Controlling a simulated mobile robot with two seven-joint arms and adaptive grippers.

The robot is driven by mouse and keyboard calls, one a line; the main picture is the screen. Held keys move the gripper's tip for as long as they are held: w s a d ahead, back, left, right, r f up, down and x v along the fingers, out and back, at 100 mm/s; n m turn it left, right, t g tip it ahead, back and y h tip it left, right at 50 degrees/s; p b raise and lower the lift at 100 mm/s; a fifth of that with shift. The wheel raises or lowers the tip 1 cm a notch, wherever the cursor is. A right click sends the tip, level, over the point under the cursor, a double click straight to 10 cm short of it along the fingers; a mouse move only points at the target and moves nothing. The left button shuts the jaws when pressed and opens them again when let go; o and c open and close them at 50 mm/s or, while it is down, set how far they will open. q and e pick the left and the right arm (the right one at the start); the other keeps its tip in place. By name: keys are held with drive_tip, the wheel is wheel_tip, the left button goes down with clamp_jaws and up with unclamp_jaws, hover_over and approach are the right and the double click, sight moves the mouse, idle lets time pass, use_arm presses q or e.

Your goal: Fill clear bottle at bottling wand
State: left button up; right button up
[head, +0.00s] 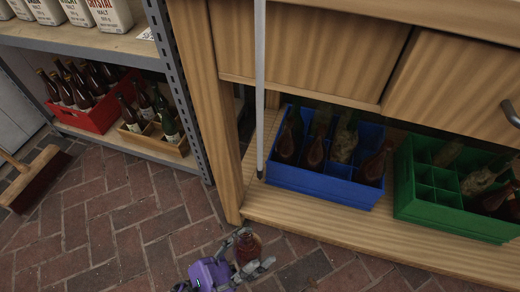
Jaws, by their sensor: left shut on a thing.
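My left gripper (256,269), purple and grey, is at the bottom middle of the head view, shut on a bottle (248,247). The bottle looks reddish-brown against the brick floor; I cannot tell if this colour is its glass, its contents or the floor behind it. Its mouth points up towards the camera, and its lower part is hidden by the gripper. The bottling wand (260,90), a thin pale vertical rod, hangs in front of the wooden bench. Its dark lower tip is above the bottle in the picture, apart from it. My right gripper is not in view.
A blue crate (315,187) and a green crate (445,216), both with bottles, stand on the bench's low shelf (360,243). At left, a metal rack holds a red crate (98,118) and a wooden crate (160,141). A broom (35,178) lies left. Brick floor is clear.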

use_arm(q)
drive_tip(key=s+a, duration=0.2)
drive_tip(key=s, duration=0.5)
drive_tip(key=shift+s+a, duration=0.25)
drive_tip(key=shift+s, duration=0.1)
idle(0.4)
